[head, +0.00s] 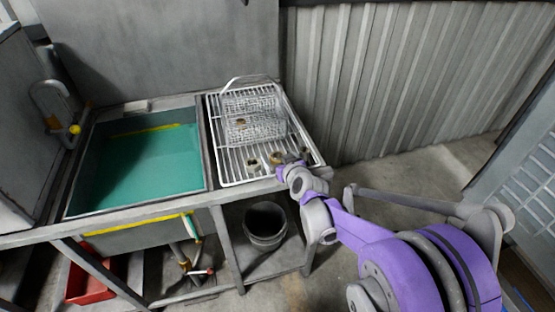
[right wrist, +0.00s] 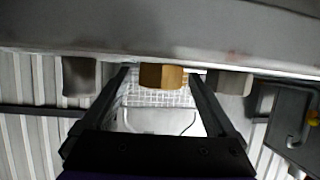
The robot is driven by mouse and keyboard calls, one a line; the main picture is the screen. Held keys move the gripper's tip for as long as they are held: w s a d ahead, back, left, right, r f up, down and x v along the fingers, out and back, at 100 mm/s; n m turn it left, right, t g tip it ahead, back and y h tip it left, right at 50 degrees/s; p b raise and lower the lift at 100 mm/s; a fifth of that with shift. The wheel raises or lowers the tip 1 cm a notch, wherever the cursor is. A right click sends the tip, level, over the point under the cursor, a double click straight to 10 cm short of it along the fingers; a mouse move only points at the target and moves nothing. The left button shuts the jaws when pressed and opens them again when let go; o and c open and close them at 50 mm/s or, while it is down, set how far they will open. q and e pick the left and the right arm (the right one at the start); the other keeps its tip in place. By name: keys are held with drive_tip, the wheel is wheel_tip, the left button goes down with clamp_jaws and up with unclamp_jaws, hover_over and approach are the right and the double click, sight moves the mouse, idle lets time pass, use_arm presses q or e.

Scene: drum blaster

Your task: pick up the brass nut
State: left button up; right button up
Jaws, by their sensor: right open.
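In the right wrist view a brass-coloured piece (right wrist: 163,76), seen side-on, shows between the far ends of the two black fingers of my right gripper (right wrist: 163,80). The fingers stand apart, with no clear contact on the piece. In the head view my right gripper (head: 284,170) is low over the front right part of the white rack (head: 237,174). Small brownish pieces lie on the rack beside it, one at the front (head: 253,164) and one nearer the gripper (head: 275,158). I cannot tell which one is the brass nut. My left gripper is out of view.
Grey pieces stand left (right wrist: 79,76) and right (right wrist: 230,82) of the fingers. A wire basket (head: 252,104) sits at the back of the rack, with a small brownish thing in it. A sink of green liquid (head: 150,165) is left; a bucket (head: 265,226) stands below.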

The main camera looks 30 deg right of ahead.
clamp_jaws()
idle(0.5)
drive_tip(key=shift+r, duration=0.1)
